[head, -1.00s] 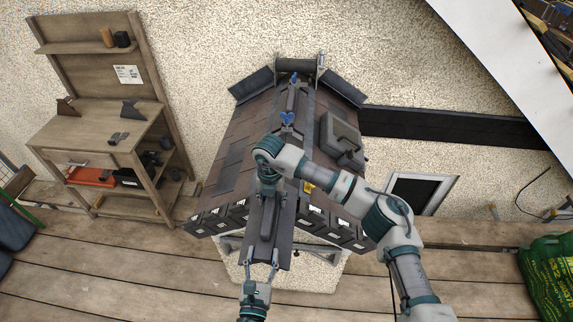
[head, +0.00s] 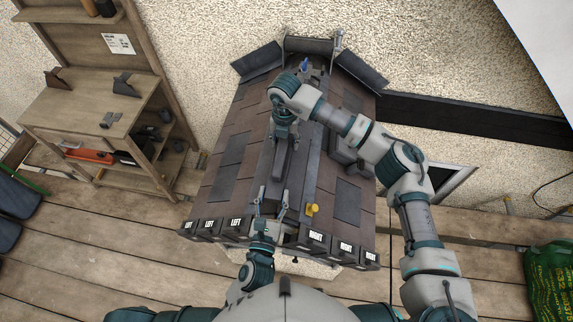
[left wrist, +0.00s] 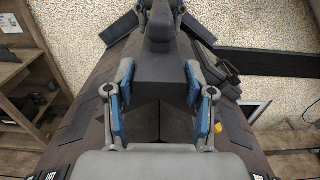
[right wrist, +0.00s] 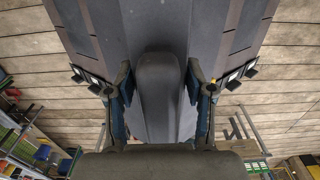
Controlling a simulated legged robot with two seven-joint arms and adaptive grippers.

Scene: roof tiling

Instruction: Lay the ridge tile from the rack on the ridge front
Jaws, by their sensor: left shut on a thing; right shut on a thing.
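The ridge tile (head: 279,163) is long and dark grey with a raised middle. In the head view it lies lengthwise along the front ridge line of the roof (head: 228,150); I cannot tell whether it touches the ridge. My left gripper (head: 272,203) is shut on its near end, and the fingers flank the tile (left wrist: 160,68) in the left wrist view. My right gripper (right wrist: 158,85) is shut on its raised part farther up. In the head view my right wrist hides the tile's far end. A blue piece (head: 304,65) shows farther back on the ridge.
A wooden bench (head: 88,112) with shelves stands to the left. A yellow piece (head: 312,209) sits on the roof right of the tile. Labelled tile ends (head: 236,224) line the front eave. Dark wall flashing (head: 260,60) and a grey roof box (head: 347,155) lie farther back.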

